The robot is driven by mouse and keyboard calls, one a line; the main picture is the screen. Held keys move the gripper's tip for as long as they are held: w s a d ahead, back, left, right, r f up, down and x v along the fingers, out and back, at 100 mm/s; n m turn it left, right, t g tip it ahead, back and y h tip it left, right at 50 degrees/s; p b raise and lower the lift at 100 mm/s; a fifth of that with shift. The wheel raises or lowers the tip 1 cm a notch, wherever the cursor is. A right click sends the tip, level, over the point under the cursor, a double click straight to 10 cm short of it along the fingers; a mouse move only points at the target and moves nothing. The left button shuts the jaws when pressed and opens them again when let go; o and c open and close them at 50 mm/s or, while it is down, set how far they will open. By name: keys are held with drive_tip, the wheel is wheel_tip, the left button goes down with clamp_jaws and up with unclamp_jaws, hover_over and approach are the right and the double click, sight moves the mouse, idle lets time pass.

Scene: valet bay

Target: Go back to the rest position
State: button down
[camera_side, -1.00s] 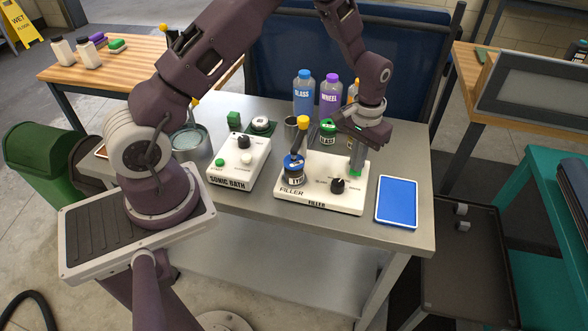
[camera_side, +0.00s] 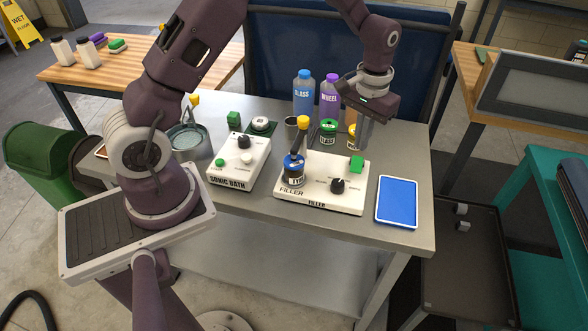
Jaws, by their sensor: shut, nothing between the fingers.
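My gripper (camera_side: 364,143) is above the back right part of the grey workbench (camera_side: 412,150), pointing down. Its fingers are shut and empty. It hangs behind and above the green button (camera_side: 356,163) of the white filler unit (camera_side: 318,199), apart from it. The filler unit has a black knob (camera_side: 338,187) and a yellow-topped dispenser (camera_side: 302,123).
The white sonic bath (camera_side: 239,170) stands left of the filler. A blue bottle (camera_side: 304,94) and a purple-capped bottle (camera_side: 330,97) stand at the back, with a green-lidded jar (camera_side: 328,130) before them. A blue pad (camera_side: 397,200) lies at the right. A round pan (camera_side: 188,140) is at the left.

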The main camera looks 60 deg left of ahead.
drive_tip(key=shift+r, duration=0.5)
drive_tip(key=s+d+r+m+t, duration=0.1)
drive_tip(key=s+r, duration=0.3)
drive_tip(key=r, duration=0.3)
drive_tip(key=s+d+r+t, duration=0.1)
drive_tip(key=s+r, duration=0.3)
drive_tip(key=r, duration=0.3)
drive_tip(key=s+r+m+t, duration=0.1)
drive_tip(key=s+r, duration=0.1)
drive_tip(key=s, duration=0.8)
drive_tip(key=s+d+r+m+t, duration=0.1)
drive_tip(key=s+r+t, duration=0.1)
drive_tip(key=s, duration=0.8)
drive_tip(key=shift+s+d+r+t, duration=0.2)
drive_tip(key=shift+r+t, duration=0.1)
drive_tip(key=shift+r, duration=0.4)
